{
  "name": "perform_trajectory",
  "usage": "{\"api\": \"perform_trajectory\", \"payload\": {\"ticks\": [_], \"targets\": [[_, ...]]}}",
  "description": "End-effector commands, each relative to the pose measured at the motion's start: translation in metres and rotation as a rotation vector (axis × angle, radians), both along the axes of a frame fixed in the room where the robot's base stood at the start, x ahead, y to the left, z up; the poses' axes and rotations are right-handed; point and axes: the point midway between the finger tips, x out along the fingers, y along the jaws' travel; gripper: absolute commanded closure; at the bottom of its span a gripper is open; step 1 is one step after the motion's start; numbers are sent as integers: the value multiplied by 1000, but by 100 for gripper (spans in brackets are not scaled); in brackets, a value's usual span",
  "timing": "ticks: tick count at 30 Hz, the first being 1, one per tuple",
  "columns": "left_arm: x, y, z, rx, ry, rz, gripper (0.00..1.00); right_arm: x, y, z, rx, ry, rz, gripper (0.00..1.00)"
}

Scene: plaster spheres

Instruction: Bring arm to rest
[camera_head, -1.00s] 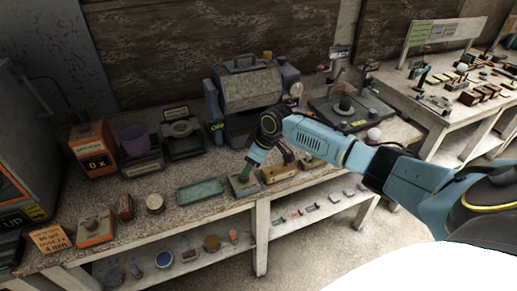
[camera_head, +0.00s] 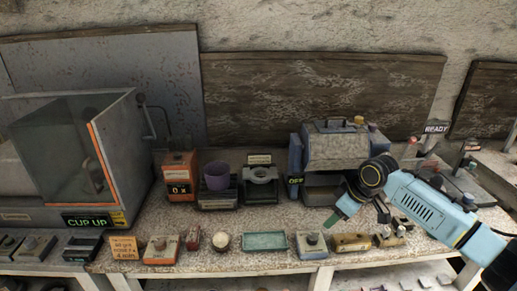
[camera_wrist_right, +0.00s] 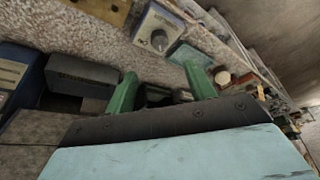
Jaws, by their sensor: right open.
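My right arm comes in from the right in the head view. Its gripper (camera_head: 337,217), with green fingers, hangs above the bench near a grey box with a round knob (camera_head: 311,240). In the right wrist view the two green fingers (camera_wrist_right: 163,88) stand apart with nothing held between them. The knob box (camera_wrist_right: 157,38) shows beyond the fingers, apart from them. My left gripper is in neither view.
A grey machine (camera_head: 338,148) marked OFF stands behind the gripper. A green tray (camera_head: 264,241), a white round piece (camera_head: 221,241) and a brass-coloured block (camera_head: 351,242) line the bench front. A purple cup (camera_head: 217,176) and a large glass-fronted cabinet (camera_head: 65,150) are left.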

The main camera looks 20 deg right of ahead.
Motion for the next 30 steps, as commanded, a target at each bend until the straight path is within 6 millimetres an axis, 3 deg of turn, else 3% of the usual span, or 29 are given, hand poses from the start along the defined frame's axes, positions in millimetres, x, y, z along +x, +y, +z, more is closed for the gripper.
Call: {"api": "perform_trajectory", "payload": {"ticks": [4,8,12,18,24,30], "targets": [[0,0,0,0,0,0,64,-8,14,-12,0,12,20,45],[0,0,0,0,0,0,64,-39,60,-46,-5,37,73,45],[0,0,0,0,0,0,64,-94,119,-81,-3,50,104,45],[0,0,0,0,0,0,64,-173,170,-96,11,41,21,45],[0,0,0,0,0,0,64,-226,177,-90,0,41,-124,45],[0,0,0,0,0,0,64,-261,170,-80,-20,49,-250,45]]}}
